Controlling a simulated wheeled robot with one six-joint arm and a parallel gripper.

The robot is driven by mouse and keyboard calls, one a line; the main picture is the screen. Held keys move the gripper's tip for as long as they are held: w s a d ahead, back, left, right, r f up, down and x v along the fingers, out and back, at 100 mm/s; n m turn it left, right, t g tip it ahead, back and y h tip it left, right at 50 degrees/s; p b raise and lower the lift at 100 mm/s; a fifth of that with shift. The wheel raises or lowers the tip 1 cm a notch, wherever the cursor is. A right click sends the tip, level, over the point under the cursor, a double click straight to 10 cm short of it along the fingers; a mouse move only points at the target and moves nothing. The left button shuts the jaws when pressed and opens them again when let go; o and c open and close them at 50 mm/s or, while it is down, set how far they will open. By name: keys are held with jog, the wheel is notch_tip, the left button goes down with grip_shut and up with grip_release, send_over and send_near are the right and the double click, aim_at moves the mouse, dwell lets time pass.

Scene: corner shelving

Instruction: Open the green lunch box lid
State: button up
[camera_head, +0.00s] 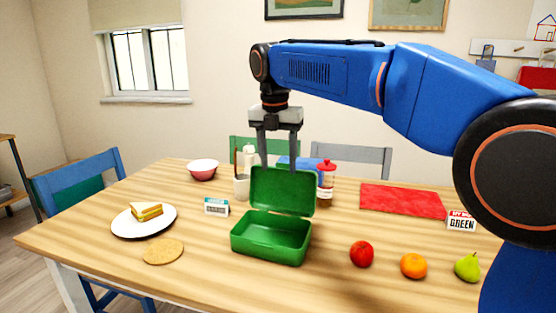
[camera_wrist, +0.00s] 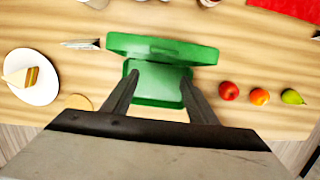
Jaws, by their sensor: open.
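The green lunch box (camera_head: 270,241) stands on the wooden table with its lid (camera_head: 282,192) raised, standing upright at the back edge. The inside of the box looks empty. In the wrist view the lid (camera_wrist: 162,49) shows as a wide green band above the box (camera_wrist: 157,88). My gripper (camera_head: 279,163) hangs fingers-down above and behind the raised lid, its fingertips near the lid's top edge. I cannot tell whether they touch it. The fingers also show in the wrist view (camera_wrist: 158,76), spread apart with nothing held between them.
A sandwich plate (camera_head: 122,225) and a cork coaster (camera_head: 163,252) lie left of the box. An apple (camera_head: 361,254), an orange (camera_head: 413,266) and a pear (camera_head: 467,267) sit right. A cup (camera_head: 241,188) and a red-capped jar (camera_head: 326,182) stand behind. A red mat (camera_head: 402,201) lies back right.

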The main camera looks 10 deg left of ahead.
jog(key=shift+r, duration=0.1)
notch_tip(320, 180, up, 17)
jog(key=s, duration=0.2)
jog(key=shift+s+a, duration=0.15)
jog(key=shift+s, duration=0.1)
dwell(0.3)
